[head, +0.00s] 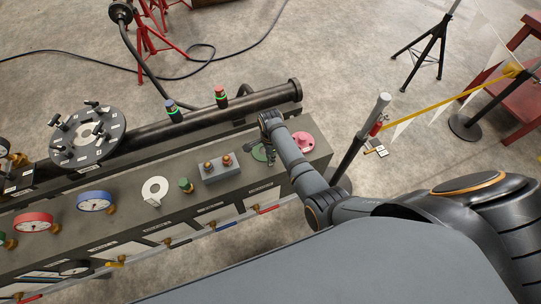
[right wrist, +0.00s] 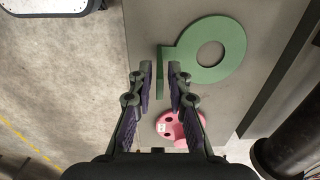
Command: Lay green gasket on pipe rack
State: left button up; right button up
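The green gasket (head: 261,153) lies on the grey bench top, left of a pink flanged piece. In the right wrist view the gasket (right wrist: 236,42) is a flat ring with a narrow green tab on its left side. My right gripper (right wrist: 158,74) is open, with a finger on each side of the tab; I cannot tell whether they touch it. In the head view my right gripper (head: 256,146) is small and partly covers the gasket. A long dark pipe (head: 215,112) runs along the bench's far side; which part is the pipe rack is unclear. My left gripper is not in view.
The pink flanged piece (right wrist: 180,125) sits close to my right fingers. A grey block with brass fittings (head: 220,169), a green-topped fitting (head: 186,185) and a white ring (head: 155,190) stand or lie further left. A post (head: 370,125) rises beyond the bench's right end.

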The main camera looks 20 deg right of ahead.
jog(key=shift+o, duration=0.8)
notch_tip(320, 180, up, 12)
dwell(0.3)
